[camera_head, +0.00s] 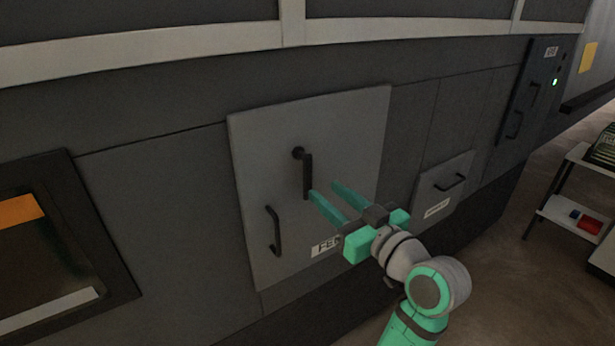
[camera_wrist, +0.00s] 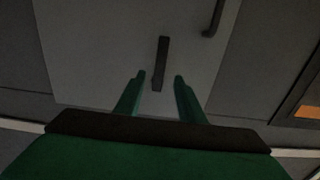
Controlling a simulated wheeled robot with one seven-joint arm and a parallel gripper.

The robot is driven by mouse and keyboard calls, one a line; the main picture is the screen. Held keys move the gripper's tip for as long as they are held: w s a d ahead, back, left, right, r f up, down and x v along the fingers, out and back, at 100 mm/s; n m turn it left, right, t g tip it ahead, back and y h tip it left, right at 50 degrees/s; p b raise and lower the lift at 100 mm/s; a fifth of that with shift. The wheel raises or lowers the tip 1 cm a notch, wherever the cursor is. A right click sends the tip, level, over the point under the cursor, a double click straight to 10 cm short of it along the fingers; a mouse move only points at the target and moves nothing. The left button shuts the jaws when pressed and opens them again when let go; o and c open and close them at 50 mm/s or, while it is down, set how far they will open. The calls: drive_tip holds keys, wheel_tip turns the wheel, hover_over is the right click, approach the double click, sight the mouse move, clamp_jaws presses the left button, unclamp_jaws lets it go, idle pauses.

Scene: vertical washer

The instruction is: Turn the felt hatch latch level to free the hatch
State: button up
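The felt hatch (camera_head: 345,135) is a light grey panel on the dark machine front; its label (camera_head: 325,247) is partly hidden by my gripper. The black latch lever (camera_head: 307,178) hangs straight down from its round pivot (camera_head: 298,153). My gripper (camera_head: 324,189) is open, its green fingers pointing at the hatch just right of the lever's lower end. In the wrist view the lever (camera_wrist: 161,62) shows in the gap between the two open fingers (camera_wrist: 159,77). I cannot tell whether a finger touches it.
A fixed black pull handle (camera_head: 275,231) is at the hatch's lower left. A smaller panel with a handle (camera_head: 449,183) is to the right. A dark-framed opening (camera_head: 125,270) is at the left. A shelf rack (camera_head: 570,213) stands at the far right.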

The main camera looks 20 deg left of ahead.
sight(309, 178)
drive_tip(key=x, duration=0.8)
drive_tip(key=shift+w+a, duration=0.25)
drive_tip(key=shift+a, duration=0.1)
clamp_jaws()
